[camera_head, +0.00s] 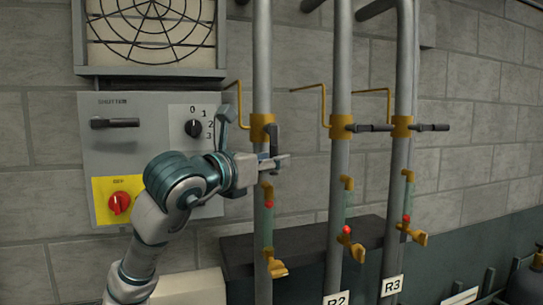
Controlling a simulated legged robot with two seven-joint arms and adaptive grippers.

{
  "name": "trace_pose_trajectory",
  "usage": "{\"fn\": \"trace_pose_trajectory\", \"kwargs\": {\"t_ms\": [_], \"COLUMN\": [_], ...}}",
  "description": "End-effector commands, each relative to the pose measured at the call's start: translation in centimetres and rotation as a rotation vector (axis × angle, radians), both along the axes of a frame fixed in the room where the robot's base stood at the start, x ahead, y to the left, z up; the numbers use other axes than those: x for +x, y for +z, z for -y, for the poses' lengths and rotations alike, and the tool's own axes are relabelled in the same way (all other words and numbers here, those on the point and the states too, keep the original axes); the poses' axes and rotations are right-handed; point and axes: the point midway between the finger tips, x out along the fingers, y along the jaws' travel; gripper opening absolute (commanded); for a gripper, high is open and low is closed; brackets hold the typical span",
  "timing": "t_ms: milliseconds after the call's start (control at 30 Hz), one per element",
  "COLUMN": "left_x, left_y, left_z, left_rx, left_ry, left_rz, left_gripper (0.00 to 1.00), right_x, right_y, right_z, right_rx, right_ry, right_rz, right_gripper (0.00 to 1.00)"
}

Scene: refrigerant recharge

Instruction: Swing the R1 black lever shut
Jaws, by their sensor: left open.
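The R1 pipe (262,60) is the leftmost of three grey upright pipes in the head view. Its yellow valve collar (261,124) carries the black lever (274,137), which shows short and dark at the collar's right side and points down along the pipe. My left gripper (253,134) is open at this valve, one finger raised left of the pipe and the other reaching across it just below the lever. I cannot tell whether a finger touches the lever. The lever's lower end is partly hidden by the gripper. My right gripper is not in view.
The R2 (340,75) and R3 (405,70) pipes stand to the right, their black levers (370,128) (430,127) sticking out sideways. Thin yellow bent tubes join the collars. A grey control panel (130,155) with a red knob (119,203) is behind my arm.

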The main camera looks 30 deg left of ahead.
Motion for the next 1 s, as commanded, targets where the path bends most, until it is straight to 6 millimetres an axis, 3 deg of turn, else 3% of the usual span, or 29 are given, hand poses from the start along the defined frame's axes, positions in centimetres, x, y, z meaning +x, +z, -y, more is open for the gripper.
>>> {"fn": "trace_pose_trajectory", "kwargs": {"t_ms": [367, 533, 567, 833, 1000], "left_x": [0.6, 0.7, 0.7, 0.7, 0.7], "left_y": [0.0, -0.1, -0.1, -0.1, -0.3], "left_z": [0.3, 0.1, 0.1, 0.0, -1.2], "left_rx": [0.002, 0.001, 0.001, -0.001, -0.021], "left_ry": [-0.001, 0.0, -0.001, 0.0, 0.005], "left_rz": [0.0, 0.0, 0.0, 0.001, 0.022], "left_gripper": [0.44, 0.02, 0.0, 0.0, 0.0], "right_x": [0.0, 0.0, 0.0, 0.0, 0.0], "right_y": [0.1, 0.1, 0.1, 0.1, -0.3], "right_z": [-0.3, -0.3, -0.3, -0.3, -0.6], "right_rx": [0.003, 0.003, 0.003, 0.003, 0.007], "right_ry": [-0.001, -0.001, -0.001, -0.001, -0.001], "right_rz": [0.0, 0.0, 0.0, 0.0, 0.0], "right_gripper": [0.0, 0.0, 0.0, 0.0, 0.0]}}
